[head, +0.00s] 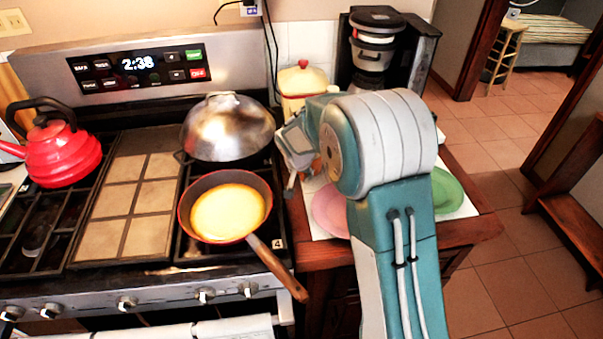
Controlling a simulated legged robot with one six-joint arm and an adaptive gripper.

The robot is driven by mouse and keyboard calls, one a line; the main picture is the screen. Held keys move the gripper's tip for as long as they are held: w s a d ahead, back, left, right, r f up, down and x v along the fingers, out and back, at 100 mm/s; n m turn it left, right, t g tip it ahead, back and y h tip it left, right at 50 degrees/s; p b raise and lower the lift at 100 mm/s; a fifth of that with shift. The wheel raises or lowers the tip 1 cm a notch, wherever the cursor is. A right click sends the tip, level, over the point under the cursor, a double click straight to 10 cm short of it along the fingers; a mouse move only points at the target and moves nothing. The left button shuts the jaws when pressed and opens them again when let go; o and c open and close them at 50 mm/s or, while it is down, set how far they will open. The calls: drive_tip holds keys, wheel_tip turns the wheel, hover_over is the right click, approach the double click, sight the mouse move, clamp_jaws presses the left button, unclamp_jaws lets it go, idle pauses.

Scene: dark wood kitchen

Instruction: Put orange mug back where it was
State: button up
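My arm reaches over the counter right of the stove, and its large joint blocks much of the view. My gripper (296,172) shows only in part at the joint's left side, pointing down over the counter's left part. A small orange patch (317,166) shows just right of the gripper, against the arm. It may be the orange mug, but its shape is hidden. I cannot tell whether the gripper's fingers are apart or closed on it.
A pink plate (331,211) and a green plate (447,190) lie on the counter (468,229). Behind stand a yellow-and-red canister (302,82) and a coffee maker (374,50). The stove holds a pan (227,212) with its handle toward the counter, a domed lid (228,128) and a red kettle (62,152).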

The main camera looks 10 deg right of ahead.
drive_tip(key=shift+d, duration=0.1)
drive_tip(key=shift+d+r, duration=0.1)
drive_tip(key=shift+r, duration=0.05)
drive_tip(key=v, duration=1.2)
drive_tip(key=s+d+r+n, duration=0.1)
drive_tip(key=s+d+r, duration=0.1)
drive_tip(key=s, duration=0.8)
drive_tip(key=s+d+r+n+t+y, duration=0.1)
drive_tip(key=s+d+r+n, duration=0.1)
drive_tip(key=s, duration=0.8)
drive_tip(key=s+d+r+n, duration=0.1)
drive_tip(key=s+r, duration=0.3)
drive_tip(key=s, duration=0.6)
drive_tip(key=shift+d+y, duration=0.4)
drive_tip(key=shift+d, duration=0.4)
drive_tip(key=shift+s+r, duration=0.1)
drive_tip(key=shift+s, duration=0.05)
